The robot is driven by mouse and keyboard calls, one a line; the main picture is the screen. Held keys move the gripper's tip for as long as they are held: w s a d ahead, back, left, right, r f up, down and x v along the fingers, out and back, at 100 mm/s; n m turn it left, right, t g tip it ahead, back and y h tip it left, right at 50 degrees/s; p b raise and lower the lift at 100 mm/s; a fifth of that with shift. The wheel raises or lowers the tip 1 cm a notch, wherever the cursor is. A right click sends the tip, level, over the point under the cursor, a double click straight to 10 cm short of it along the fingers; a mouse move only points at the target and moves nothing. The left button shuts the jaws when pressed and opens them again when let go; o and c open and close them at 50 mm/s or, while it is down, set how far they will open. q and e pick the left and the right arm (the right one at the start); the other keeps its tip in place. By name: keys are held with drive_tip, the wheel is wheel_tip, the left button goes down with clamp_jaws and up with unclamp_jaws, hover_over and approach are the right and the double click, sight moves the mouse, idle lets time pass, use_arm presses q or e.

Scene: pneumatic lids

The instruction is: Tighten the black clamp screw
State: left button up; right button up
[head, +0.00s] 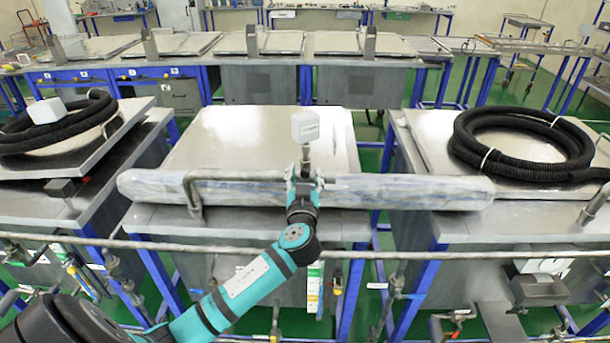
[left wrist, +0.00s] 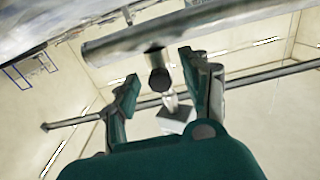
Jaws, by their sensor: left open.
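In the left wrist view, a black clamp screw (left wrist: 159,79) with a round end hangs from a metal bar (left wrist: 205,27). My left gripper (left wrist: 160,69) is open, with one finger on each side of the screw. I see gaps between the fingers and the screw. In the head view, my left gripper (head: 305,171) points away from me at the metal clamp bar (head: 235,176), in front of a long wrapped roll. The screw cannot be made out there, behind the gripper. My right gripper is not in view.
The wrapped roll (head: 410,191) lies across the middle bench (head: 255,145). A white box (head: 306,126) on a post stands just beyond my gripper. Coiled black hoses lie on the left bench (head: 60,130) and right bench (head: 520,140). A horizontal pipe (head: 420,254) runs in front of the benches.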

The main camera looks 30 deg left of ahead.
use_arm(q)
clamp_jaws()
